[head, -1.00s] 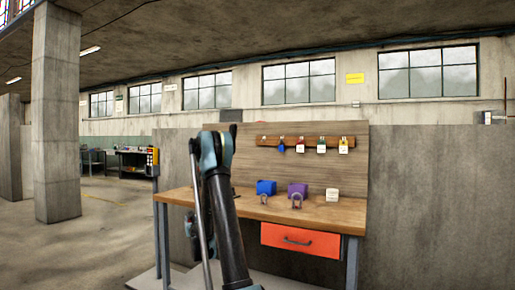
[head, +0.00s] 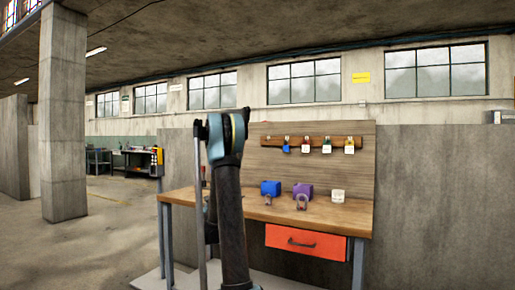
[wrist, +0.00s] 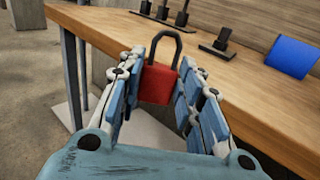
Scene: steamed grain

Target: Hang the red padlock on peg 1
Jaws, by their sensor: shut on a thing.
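The red padlock (wrist: 158,86) is held between the blue-padded fingers of my gripper (wrist: 163,70) in the wrist view. Its dark shackle stands up above the red body. The padlock is in front of the bench's near edge. In the head view my arm hides the gripper and the red padlock. The wooden peg rail (head: 317,141) is on the back panel. Its leftmost peg (head: 267,139) looks empty. To its right hang a blue padlock (head: 287,146) and several small padlocks with pale faces. I cannot read any peg number.
A grey shackle shape stands by the purple block. Dark posts (wrist: 182,14) stand on the bench. A red drawer (head: 305,241) sits below.

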